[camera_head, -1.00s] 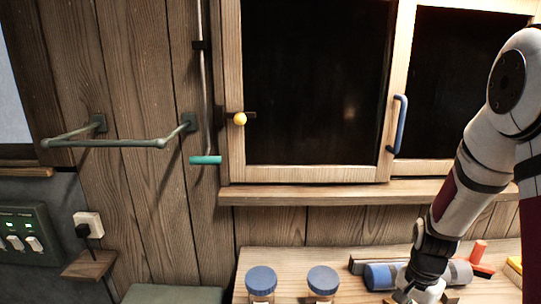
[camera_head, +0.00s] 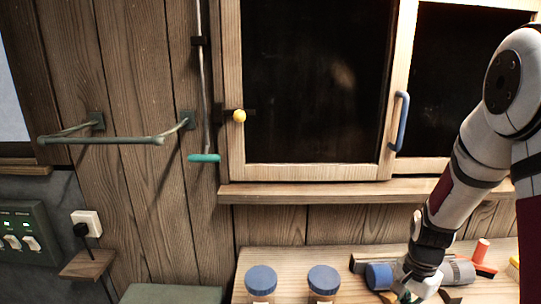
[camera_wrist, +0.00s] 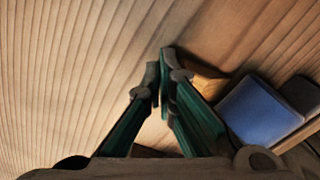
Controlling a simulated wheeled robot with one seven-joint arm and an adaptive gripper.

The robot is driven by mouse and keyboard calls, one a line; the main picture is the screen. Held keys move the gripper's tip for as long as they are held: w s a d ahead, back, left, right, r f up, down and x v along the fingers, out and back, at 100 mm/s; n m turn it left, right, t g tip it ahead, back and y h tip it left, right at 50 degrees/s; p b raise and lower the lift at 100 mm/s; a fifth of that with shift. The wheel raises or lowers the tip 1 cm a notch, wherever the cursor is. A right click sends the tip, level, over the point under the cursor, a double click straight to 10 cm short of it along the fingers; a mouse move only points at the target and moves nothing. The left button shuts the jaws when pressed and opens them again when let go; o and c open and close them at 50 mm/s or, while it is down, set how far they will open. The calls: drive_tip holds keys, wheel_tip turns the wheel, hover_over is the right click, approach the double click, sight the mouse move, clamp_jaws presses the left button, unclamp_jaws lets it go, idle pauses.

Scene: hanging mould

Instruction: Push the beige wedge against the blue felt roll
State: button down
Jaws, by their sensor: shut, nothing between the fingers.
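The blue felt roll (camera_head: 380,276) lies on the wooden bench; in the wrist view it is the blue block (camera_wrist: 258,110) right of my fingers. A small tan piece, which looks like the beige wedge (camera_wrist: 207,82), shows between my fingertips and the roll, partly hidden by a finger. Its edge is close to the roll; I cannot tell whether they touch. My gripper (camera_wrist: 163,76) has green fingers, is shut and empty, and is low at the bench beside the wedge. In the head view my gripper (camera_head: 410,294) partly hides this spot.
A grey roll (camera_head: 459,271) lies right of my gripper, with a red-orange piece (camera_head: 482,252) behind it. Two blue-lidded jars (camera_head: 261,281) (camera_head: 323,281) stand at the left of the bench (camera_head: 290,258). A dark bar runs behind the blue roll. Bare wood lies left of my fingers.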

drive_tip(key=shift+w, duration=0.6)
drive_tip(key=shift+w+b, duration=0.25)
drive_tip(key=shift+b, duration=0.1)
drive_tip(key=shift+s, duration=0.15)
drive_tip(key=shift+s+r+p, duration=0.25)
drive_tip(key=shift+s+p, duration=0.4)
drive_tip(key=shift+s, duration=0.3)
drive_tip(key=shift+s+r+p, duration=0.25)
drive_tip(key=shift+s+p, duration=0.35)
drive_tip(key=shift+s, duration=0.35)
wheel_tip(320, 180, up, 7)
drive_tip(key=s+p, duration=0.2)
drive_tip(key=p, duration=0.2)
